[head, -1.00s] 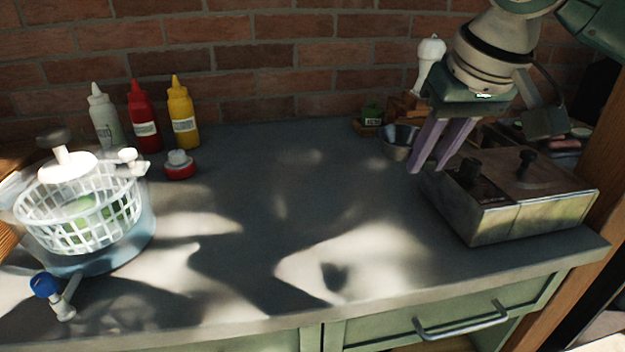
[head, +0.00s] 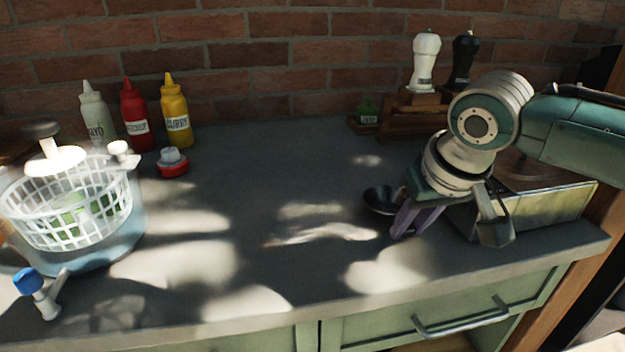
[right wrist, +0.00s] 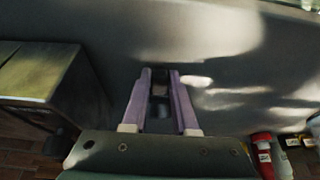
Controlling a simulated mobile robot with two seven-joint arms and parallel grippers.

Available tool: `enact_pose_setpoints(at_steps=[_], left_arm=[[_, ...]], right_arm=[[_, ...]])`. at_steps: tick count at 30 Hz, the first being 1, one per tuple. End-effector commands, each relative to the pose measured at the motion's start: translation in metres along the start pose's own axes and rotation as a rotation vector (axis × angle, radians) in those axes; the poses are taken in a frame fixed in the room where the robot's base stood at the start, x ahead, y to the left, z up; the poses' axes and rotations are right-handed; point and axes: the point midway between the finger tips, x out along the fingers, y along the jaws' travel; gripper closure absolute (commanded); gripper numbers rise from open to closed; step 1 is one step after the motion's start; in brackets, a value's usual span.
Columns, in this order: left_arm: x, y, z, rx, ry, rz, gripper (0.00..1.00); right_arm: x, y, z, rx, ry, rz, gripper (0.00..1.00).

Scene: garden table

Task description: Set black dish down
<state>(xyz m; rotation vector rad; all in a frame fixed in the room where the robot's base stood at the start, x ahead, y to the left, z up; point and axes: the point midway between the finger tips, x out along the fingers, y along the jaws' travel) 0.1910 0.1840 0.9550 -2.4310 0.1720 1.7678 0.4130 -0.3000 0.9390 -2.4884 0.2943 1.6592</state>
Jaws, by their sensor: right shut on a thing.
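The black dish (head: 379,200) is a small dark bowl in the head view, just left of the metal-sided box at the right of the counter. My right gripper (head: 403,222) has its purple fingers shut on the dish's right side. The dish is low over the grey counter (head: 300,190); I cannot tell whether it touches. In the right wrist view the two fingers (right wrist: 160,82) show with a dark piece of the dish between them, mostly hidden. My left gripper is not in view.
The metal-sided box (head: 560,208) stands close to the right of my gripper. Salt (head: 425,60) and pepper (head: 462,60) mills stand on a wooden rack behind. Sauce bottles (head: 134,115) and a salad spinner (head: 75,205) are at the left. The middle counter is clear.

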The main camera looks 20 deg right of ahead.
Motion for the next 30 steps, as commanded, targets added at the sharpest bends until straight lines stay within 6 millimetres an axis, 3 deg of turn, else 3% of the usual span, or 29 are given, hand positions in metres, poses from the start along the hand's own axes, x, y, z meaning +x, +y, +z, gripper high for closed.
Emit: enact_pose_setpoints(at_steps=[3, 4, 12, 22, 30], left_arm=[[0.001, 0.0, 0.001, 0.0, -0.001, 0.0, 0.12], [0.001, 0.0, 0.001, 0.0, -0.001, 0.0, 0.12], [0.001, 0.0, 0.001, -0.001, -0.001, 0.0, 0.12], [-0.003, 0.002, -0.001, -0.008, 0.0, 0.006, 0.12], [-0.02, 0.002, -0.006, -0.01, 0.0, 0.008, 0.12]], right_arm=[[0.003, 0.0, 0.001, 0.001, 0.0, 0.0, 1.0], [0.003, 0.0, 0.001, 0.001, -0.001, 0.0, 0.71], [0.002, 0.0, 0.001, 0.001, 0.0, 0.0, 0.43], [-0.006, 0.001, -0.001, 0.001, 0.001, 0.001, 0.43], [-0.06, 0.0, -0.002, -0.002, 0.002, 0.0, 0.43]])
